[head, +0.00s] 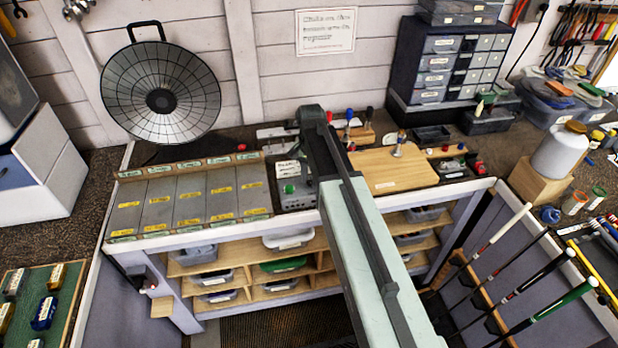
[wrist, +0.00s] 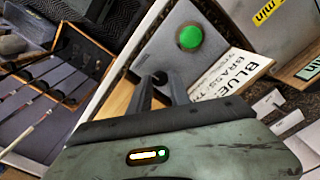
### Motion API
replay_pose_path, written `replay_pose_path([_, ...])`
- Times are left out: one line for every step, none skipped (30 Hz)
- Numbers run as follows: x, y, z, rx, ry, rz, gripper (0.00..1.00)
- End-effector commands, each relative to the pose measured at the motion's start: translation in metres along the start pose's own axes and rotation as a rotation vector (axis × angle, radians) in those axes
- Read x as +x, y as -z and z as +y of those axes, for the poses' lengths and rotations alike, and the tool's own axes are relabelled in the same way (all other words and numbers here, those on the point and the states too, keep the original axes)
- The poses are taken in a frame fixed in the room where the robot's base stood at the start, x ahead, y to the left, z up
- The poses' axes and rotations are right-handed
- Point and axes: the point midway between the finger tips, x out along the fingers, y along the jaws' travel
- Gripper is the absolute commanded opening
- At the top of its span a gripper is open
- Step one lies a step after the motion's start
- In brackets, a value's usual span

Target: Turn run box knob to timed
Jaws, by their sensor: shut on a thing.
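The run box (head: 297,198) is a small grey box with a green button, on the bench just left of my arm in the head view. In the wrist view its grey face (wrist: 160,48) and round green button (wrist: 190,37) show up close. My gripper (wrist: 160,78) has its dark fingers at the box's face, below and left of the button. The fingers are closed on a small part there, which appears to be the knob. The knob is mostly hidden by the fingers, so its pointer and setting cannot be read. In the head view my arm hides the fingertips.
A printed card (wrist: 228,72) beginning "BLUE" lies beside the box. Grey panels with yellow labels (head: 190,190) fill the bench to the left. A wooden board (head: 385,172) lies to the right. Golf clubs (head: 500,235) lean in a rack at the right.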

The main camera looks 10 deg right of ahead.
Motion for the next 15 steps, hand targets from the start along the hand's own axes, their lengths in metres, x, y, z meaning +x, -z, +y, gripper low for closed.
replay_pose_path([0.0, -0.0001, 0.0, 0.025, 0.0, 0.0, 0.0])
replay_pose_path([0.0001, -0.0001, 0.0, 0.039, 0.0, 0.0, 0.0])
replay_pose_path([0.0001, 0.0, 0.0, 0.058, 0.0, 0.0, 0.0])
replay_pose_path([0.0001, 0.0, 0.0, 0.07, 0.0, 0.0, 0.0])
replay_pose_path([0.0001, 0.0, 0.0001, 0.082, 0.0, 0.0, 0.0])
replay_pose_path([0.0001, 0.0, 0.0001, 0.094, 0.0, 0.0, 0.0])
replay_pose_path([0.0001, 0.0, 0.0001, 0.103, 0.0, 0.0, 0.0])
replay_pose_path([0.0001, 0.0, 0.0001, 0.112, 0.0, 0.0, 0.0])
replay_pose_path([0.0001, 0.0, 0.0001, 0.12, 0.0, 0.0, 0.0])
replay_pose_path([0.0001, 0.0, 0.0001, 0.125, 0.0, 0.0, 0.0])
replay_pose_path([0.0001, 0.0, 0.0001, 0.131, 0.0, 0.0, 0.0])
replay_pose_path([0.0001, 0.0, 0.0001, 0.136, 0.0, 0.0, 0.0])
replay_pose_path([0.0001, 0.0, 0.0001, 0.14, 0.0, 0.0, 0.0])
replay_pose_path([0.0001, 0.0001, 0.0002, 0.142, 0.0, 0.0, 0.0])
replay_pose_path([0.0001, 0.0001, 0.0002, 0.144, 0.0, 0.0, 0.0])
